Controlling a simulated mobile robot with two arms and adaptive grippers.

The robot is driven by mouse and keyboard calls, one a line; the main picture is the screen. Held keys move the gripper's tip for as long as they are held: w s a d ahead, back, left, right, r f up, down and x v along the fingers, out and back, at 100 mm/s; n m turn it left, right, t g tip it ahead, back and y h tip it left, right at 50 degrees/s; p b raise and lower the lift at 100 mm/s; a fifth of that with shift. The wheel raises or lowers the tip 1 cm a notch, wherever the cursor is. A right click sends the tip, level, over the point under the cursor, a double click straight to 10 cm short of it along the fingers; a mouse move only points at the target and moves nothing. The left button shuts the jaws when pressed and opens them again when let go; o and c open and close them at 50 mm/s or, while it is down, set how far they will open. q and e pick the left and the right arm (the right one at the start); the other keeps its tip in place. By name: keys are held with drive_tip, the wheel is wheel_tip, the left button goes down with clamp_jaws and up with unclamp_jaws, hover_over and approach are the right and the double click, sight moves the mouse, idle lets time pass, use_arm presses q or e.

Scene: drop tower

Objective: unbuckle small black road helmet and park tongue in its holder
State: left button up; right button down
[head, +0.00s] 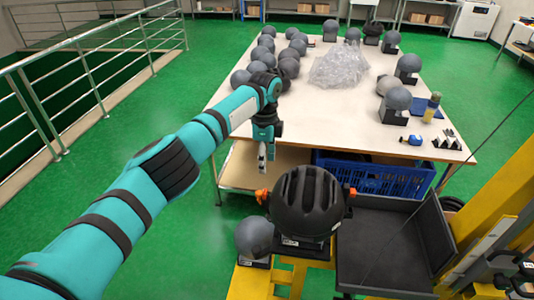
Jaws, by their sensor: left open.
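The black road helmet (307,200) sits on a stand at the bottom centre, with long vents along its top. Its strap, buckle and tongue cannot be made out from this angle. Small orange parts (262,196) show at both sides of the helmet; I cannot tell what they are. My left gripper (266,158) is open and empty, pointing down behind and to the left of the helmet, apart from it. No tongue holder can be made out for sure. My right gripper is not in view.
A grey headform (254,236) stands left of the helmet. A black tray (385,245) and the yellow tower frame (505,200) are on the right. A blue crate (375,181) sits under the table (330,122), which bears several headforms and a clear plastic heap (340,66).

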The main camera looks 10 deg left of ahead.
sight(265, 191)
use_arm(q)
drive_tip(key=shift+s+d+f+b, duration=0.1)
drive_tip(key=shift+s+f+b, duration=0.7)
drive_tip(key=shift+f+b, duration=0.25)
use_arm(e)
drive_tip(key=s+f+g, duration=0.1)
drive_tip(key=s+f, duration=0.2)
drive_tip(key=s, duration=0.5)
use_arm(q)
drive_tip(key=f, duration=0.1)
drive_tip(key=w+f+b, duration=0.1)
drive_tip(key=shift+f, duration=0.35)
wheel_tip(265, 191, down, 3)
drive_tip(key=b, duration=0.2)
drive_tip(key=shift+s+r+b, duration=0.1)
drive_tip(key=shift+s+b, duration=0.05)
drive_tip(key=shift+b, duration=0.15)
drive_tip(key=shift+s+f, duration=0.1)
drive_tip(key=shift+f, duration=0.25)
wheel_tip(265, 191, down, 3)
drive_tip(key=shift+r+b, duration=0.1)
drive_tip(key=shift+b, duration=0.55)
drive_tip(key=c, duration=0.8)
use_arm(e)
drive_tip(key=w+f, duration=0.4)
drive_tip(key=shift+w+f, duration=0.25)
